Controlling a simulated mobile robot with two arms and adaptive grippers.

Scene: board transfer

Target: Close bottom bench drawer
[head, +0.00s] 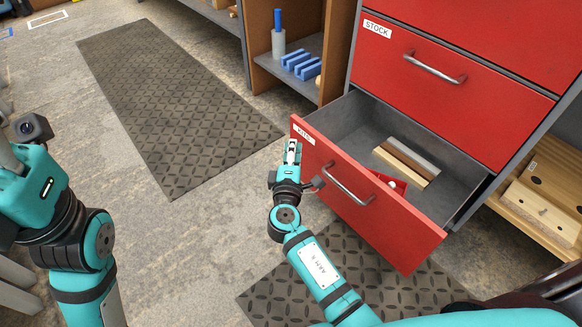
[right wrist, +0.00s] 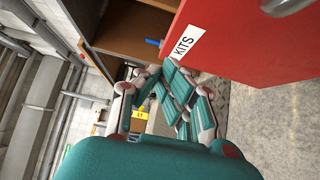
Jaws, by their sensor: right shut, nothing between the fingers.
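The bottom bench drawer (head: 372,205) has a red front with a KITS label and a metal bar handle (head: 349,184). It stands pulled out, and its grey inside shows. In it lie a wooden and grey strip (head: 407,162) and a small red item (head: 392,182). My right gripper (head: 292,148) is shut and empty beside the left end of the drawer front, left of the handle. In the right wrist view the shut fingers (right wrist: 178,95) are near the red front (right wrist: 240,45) and its KITS label. Contact cannot be told.
The closed STOCK drawer (head: 455,85) is above. A shelf (head: 285,73) with blue pieces stands left of the bench. Wooden boards (head: 545,205) sit on a shelf at right. The floor around the dark mat (head: 170,100) is clear at left.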

